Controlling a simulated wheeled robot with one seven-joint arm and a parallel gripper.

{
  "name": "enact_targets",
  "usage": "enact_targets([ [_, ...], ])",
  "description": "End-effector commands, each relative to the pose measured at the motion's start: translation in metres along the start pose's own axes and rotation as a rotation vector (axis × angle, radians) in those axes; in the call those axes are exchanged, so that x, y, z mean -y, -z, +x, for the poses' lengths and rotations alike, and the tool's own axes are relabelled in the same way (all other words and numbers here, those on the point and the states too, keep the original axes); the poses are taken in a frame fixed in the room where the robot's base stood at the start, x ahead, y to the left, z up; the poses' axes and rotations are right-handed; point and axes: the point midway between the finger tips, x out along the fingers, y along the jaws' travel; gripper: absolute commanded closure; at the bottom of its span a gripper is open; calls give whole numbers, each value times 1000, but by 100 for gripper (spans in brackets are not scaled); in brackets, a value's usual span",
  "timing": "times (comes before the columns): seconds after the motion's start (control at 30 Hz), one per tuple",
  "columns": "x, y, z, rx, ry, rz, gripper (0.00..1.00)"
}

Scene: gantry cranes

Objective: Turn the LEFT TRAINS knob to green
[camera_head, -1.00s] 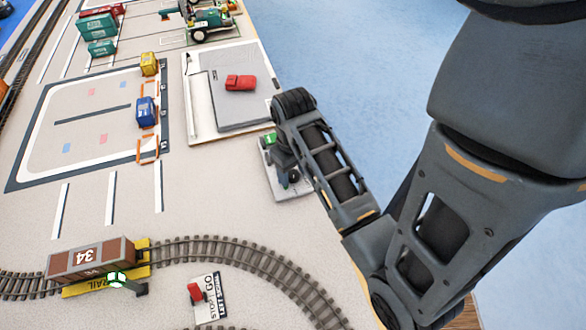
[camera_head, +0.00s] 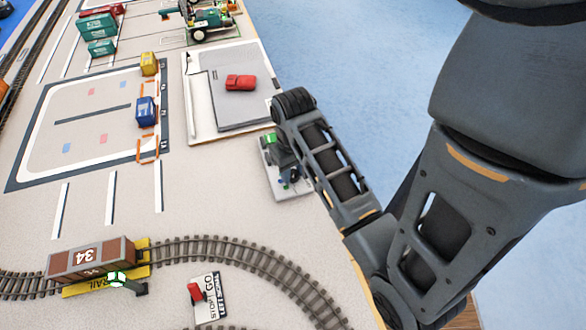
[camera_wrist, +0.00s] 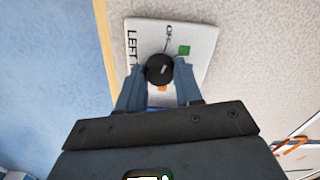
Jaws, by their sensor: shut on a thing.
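The LEFT TRAINS knob (camera_wrist: 158,71) is a round black knob with a short pale mark on top. It sits on a white plate (camera_wrist: 200,74) with "LEFT" lettering partly hidden by my gripper. A green square (camera_wrist: 184,50) lies up and right of the knob, and an orange square (camera_wrist: 162,88) lies below it. The pale mark leans slightly right of straight up, not clearly at the green square. My gripper (camera_wrist: 159,68) is shut on the knob, with one blue finger on each side. In the head view the plate (camera_head: 301,191) is at the table's right edge, partly under my gripper (camera_head: 290,180).
A STOP/GO plate with a red lever (camera_head: 195,292) stands nearer, beside curved track (camera_head: 255,262). A brown wagon (camera_head: 92,258) is on the track at left. A red toy vehicle (camera_head: 240,82) sits on a grey pad beyond the knob plate. Blue floor lies to the right.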

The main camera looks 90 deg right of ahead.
Motion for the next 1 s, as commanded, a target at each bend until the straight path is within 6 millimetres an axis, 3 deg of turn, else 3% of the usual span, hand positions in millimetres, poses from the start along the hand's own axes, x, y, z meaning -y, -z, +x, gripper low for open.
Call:
enact_targets([
  [0.6, 0, 0, -1, -2, 0, 450, 96],
  [1.0, 0, 0, -1, -2, 1, 563, 96],
])
